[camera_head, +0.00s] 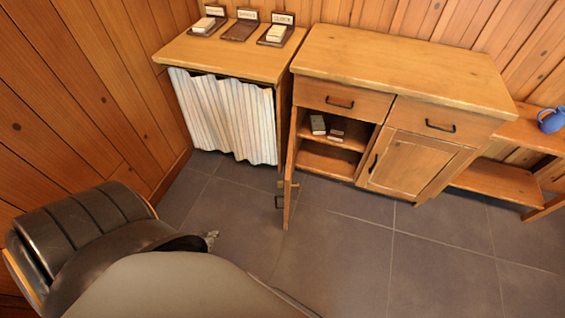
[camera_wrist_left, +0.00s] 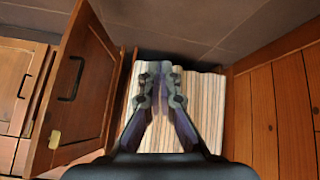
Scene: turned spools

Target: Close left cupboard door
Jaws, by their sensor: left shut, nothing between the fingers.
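The left cupboard door (camera_head: 289,185) stands wide open, swung out from the wooden cupboard, and shows nearly edge-on in the head view. Its dark handle (camera_head: 279,202) is on the side facing left. The door also shows in the left wrist view (camera_wrist_left: 93,85), at the left of my fingers, with its handle (camera_wrist_left: 74,78). My left gripper (camera_head: 211,238) is mostly hidden behind my arm; only a tip shows, left of the door and apart from it. In the left wrist view its fingers (camera_wrist_left: 159,88) are shut and empty. My right gripper is not in view.
A striped curtain (camera_head: 224,115) hangs under the side counter (camera_head: 235,53), left of the cupboard. The right cupboard door (camera_head: 417,164) is closed. Small boxes (camera_head: 318,124) sit inside the open compartment. Grey tiled floor (camera_head: 345,255) in front is clear.

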